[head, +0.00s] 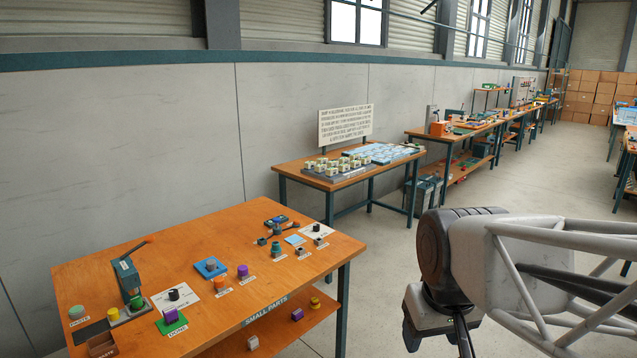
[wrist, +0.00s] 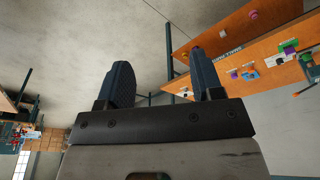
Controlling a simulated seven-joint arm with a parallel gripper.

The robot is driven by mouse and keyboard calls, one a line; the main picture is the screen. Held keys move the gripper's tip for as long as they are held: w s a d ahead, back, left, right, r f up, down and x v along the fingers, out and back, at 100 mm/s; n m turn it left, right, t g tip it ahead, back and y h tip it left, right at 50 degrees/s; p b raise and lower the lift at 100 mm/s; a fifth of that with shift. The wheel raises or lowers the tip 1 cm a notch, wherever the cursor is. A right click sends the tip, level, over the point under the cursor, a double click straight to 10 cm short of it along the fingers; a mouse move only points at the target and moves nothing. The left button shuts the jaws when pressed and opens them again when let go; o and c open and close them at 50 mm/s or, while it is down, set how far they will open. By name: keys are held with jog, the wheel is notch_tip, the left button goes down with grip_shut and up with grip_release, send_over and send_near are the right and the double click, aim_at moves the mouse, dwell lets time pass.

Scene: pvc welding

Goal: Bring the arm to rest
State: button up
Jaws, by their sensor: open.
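My arm shows at the lower right of the head view, over the floor to the right of the small-parts table (head: 205,250). Its gripper end is cut off by the bottom edge there.
The small-parts table carries a green press (head: 127,275), coloured parts and labels, with a lower shelf (head: 270,325). A second table (head: 345,175) with a sign (head: 345,125) stands behind by the wall. Further benches line the wall. The floor (head: 400,240) between is clear.

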jog(key=s+d+f+m, duration=0.1)
jog(key=s+f, duration=0.1)
jog(key=s, duration=0.3)
jog(key=shift+s+d+f+m, duration=0.25)
jog(key=shift+s+d+m, duration=0.05)
